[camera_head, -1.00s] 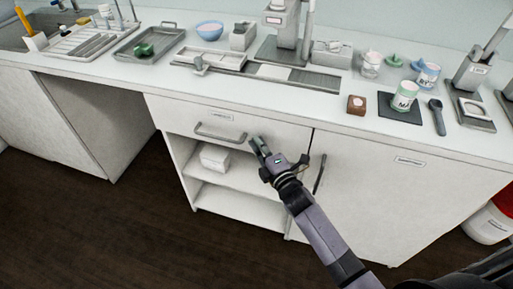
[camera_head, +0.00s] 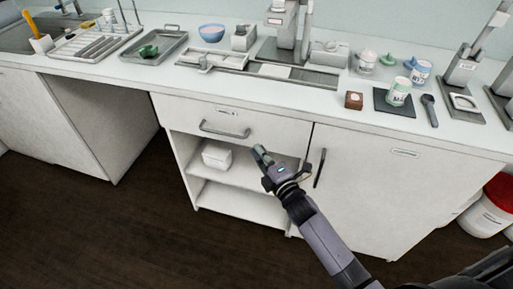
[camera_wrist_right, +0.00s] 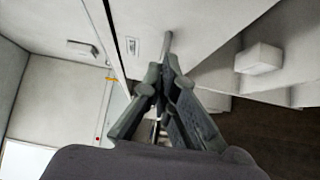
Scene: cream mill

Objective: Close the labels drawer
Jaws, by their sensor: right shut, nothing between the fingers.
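The drawer front (camera_head: 185,112) is a white panel at the top left of the cabinet, with a small label and a grey bar handle (camera_head: 225,130). It looks nearly flush with the cabinet; I cannot tell whether a small gap remains. The drawer front also shows in the right wrist view (camera_wrist_right: 205,35), with its handle (camera_wrist_right: 168,42) beyond the fingers. My right gripper (camera_head: 260,153) is shut and empty, in front of the open shelf, below and right of the handle. Its fingers (camera_wrist_right: 165,82) show close up in the wrist view. Contact is unclear. My left gripper is out of view.
A white box (camera_head: 217,155) lies on the open shelf under the drawer. The cabinet door (camera_head: 385,185) is right of the drawer, with a dark vertical handle (camera_head: 319,168). The counter above holds a tray (camera_head: 153,46), a blue bowl (camera_head: 212,32) and jars. The dark floor in front is clear.

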